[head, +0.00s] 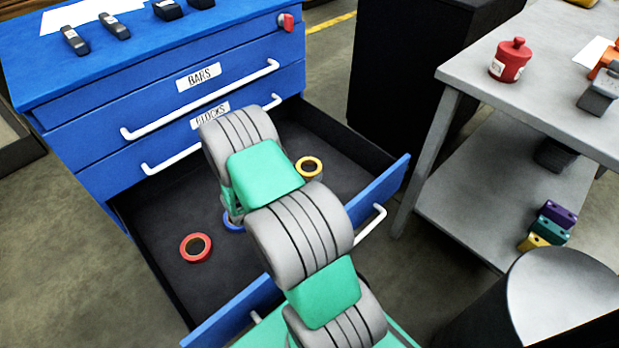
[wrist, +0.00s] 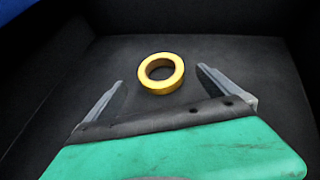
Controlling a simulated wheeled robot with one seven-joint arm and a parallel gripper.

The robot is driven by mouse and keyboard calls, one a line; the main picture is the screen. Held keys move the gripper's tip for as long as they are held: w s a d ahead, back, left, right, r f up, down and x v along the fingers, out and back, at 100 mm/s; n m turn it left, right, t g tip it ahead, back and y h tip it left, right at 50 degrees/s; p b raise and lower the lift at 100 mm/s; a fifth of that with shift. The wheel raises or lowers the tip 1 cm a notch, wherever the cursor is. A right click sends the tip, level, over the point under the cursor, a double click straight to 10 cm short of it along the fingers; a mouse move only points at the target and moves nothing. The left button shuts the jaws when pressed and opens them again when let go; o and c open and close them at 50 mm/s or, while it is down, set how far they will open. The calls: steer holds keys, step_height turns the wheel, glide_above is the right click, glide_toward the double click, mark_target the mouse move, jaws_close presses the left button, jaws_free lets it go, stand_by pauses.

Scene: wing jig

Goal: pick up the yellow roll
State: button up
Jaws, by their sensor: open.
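The yellow roll (head: 309,167) lies in the open bottom drawer, right of my arm in the head view. In the wrist view the yellow roll (wrist: 161,73) lies flat on the dark drawer floor, with its hole facing up. My gripper (wrist: 160,78) is open and empty. Its two fingers are spread wide, one to each side of the roll in the picture, and do not touch it. I cannot tell the exact height of the fingers over the drawer floor. In the head view my arm hides the gripper.
A red roll (head: 196,248) and a partly hidden blue roll (head: 233,225) also lie in the drawer (head: 160,235). The drawer's walls and blue front surround them. The blue cabinet (head: 75,140) rises behind. A grey table (head: 470,75) stands to the right.

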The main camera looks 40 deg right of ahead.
mark_target(312, 164)
steer(key=b+x, duration=0.2)
steer(key=x, duration=0.4)
steer(key=shift+f+b, duration=0.2)
steer(key=shift+b, duration=0.2)
steer(key=shift+w+r, duration=0.1)
steer(key=shift+c, duration=0.4)
steer(key=c, duration=1.4)
